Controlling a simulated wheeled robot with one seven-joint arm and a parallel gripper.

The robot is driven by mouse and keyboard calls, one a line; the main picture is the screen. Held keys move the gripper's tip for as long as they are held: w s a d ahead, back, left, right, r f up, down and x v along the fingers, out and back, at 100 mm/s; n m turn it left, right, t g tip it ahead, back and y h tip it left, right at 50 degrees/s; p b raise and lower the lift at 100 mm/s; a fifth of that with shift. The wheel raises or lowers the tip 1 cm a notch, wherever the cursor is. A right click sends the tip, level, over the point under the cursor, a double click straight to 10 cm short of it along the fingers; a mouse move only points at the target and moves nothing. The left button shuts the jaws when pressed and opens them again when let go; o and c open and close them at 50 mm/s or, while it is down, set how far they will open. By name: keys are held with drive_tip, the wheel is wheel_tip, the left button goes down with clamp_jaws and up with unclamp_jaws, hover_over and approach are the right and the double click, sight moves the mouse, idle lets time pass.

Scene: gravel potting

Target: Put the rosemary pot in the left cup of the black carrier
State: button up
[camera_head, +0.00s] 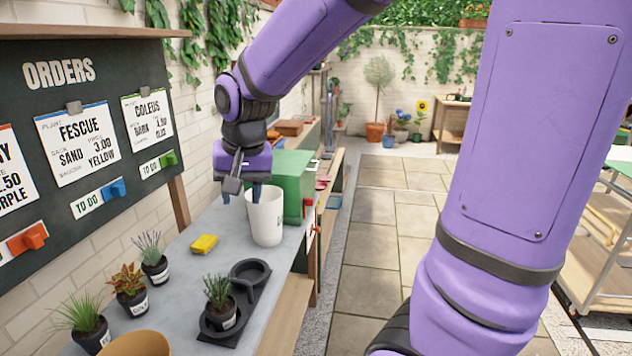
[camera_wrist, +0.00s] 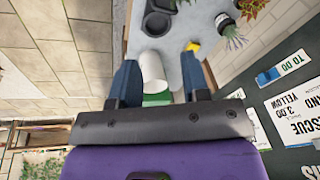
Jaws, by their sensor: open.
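The rosemary pot (camera_head: 221,312), a small dark pot with a white label and green needle leaves, stands in the near cup of the black carrier (camera_head: 241,332) in the head view. The carrier's far cup (camera_head: 250,271) is empty. Part of the carrier also shows at the top of the wrist view (camera_wrist: 157,23); the rosemary pot is not clear there. My gripper (camera_head: 241,197) is open, well beyond the carrier, close by a white container (camera_head: 266,222). In the wrist view the white container (camera_wrist: 153,70) appears between the open blue fingers (camera_wrist: 160,62); contact cannot be told.
A yellow sponge (camera_head: 204,243) lies left of the carrier. Lavender (camera_head: 155,266), a red-leaved plant (camera_head: 131,293) and a grassy plant (camera_head: 88,325) stand along the wall side. A green box (camera_head: 290,180) stands behind the container. The orders board (camera_head: 80,120) flanks the bench.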

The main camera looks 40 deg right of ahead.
drive_tip(key=s+d+r+n+t, duration=0.1)
drive_tip(key=s+r+n, duration=0.1)
drive_tip(key=s, duration=0.6)
drive_tip(key=s+d+r+n+t, duration=0.1)
drive_tip(key=s+r+n, duration=0.2)
drive_tip(key=s, duration=0.6)
drive_tip(key=shift+s+d+r+t, duration=0.15)
drive_tip(key=shift+d+r+t, duration=0.2)
drive_tip(key=shift+r, duration=0.6)
